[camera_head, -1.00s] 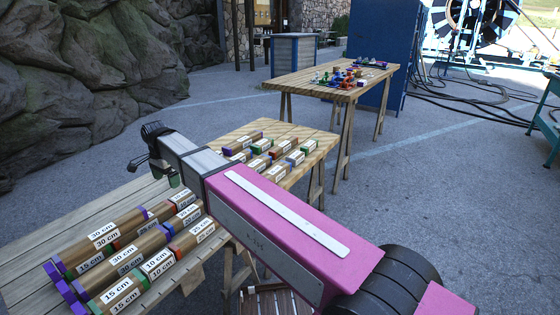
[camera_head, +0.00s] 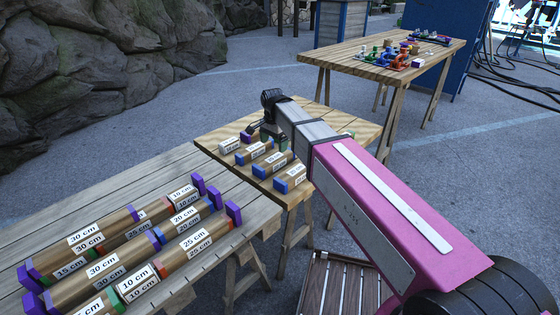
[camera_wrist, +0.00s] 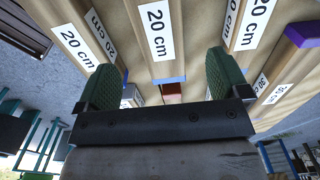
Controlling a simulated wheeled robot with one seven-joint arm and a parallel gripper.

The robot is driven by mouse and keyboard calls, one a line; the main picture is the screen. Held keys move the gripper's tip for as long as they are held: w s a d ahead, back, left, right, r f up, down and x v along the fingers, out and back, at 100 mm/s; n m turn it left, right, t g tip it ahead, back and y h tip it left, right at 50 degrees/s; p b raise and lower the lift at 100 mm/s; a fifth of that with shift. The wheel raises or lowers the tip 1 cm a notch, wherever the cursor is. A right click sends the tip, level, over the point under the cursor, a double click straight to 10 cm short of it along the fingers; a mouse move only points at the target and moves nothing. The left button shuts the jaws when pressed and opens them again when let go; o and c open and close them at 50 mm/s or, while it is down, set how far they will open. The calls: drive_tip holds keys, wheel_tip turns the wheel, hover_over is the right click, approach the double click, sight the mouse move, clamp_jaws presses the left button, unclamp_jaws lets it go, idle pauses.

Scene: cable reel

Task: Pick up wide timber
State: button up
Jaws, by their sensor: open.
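Several labelled timbers lie side by side on the middle wooden table (camera_head: 212,142), with white length labels and blue or purple ends. My gripper (camera_head: 272,140) is over this table among them, its fingertips partly hidden by the wrist in the head view. In the wrist view the two green finger pads of my gripper (camera_wrist: 164,74) are apart and empty. Other 20 cm timbers (camera_wrist: 72,28) lie on either side. I cannot tell which timber is the wide one.
A near grey plank table (camera_head: 150,185) holds several longer timbers (camera_head: 105,270) marked 10 to 30 cm. A far table (camera_head: 345,55) carries small coloured parts. A slatted wooden pallet (camera_head: 335,285) lies on the ground below. Rocks (camera_head: 90,70) stand at the left.

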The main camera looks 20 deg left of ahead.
sight(274, 157)
drive_tip(key=shift+w+f, duration=0.1)
drive_tip(key=shift+f, duration=4.6)
drive_tip(key=c, duration=1.1)
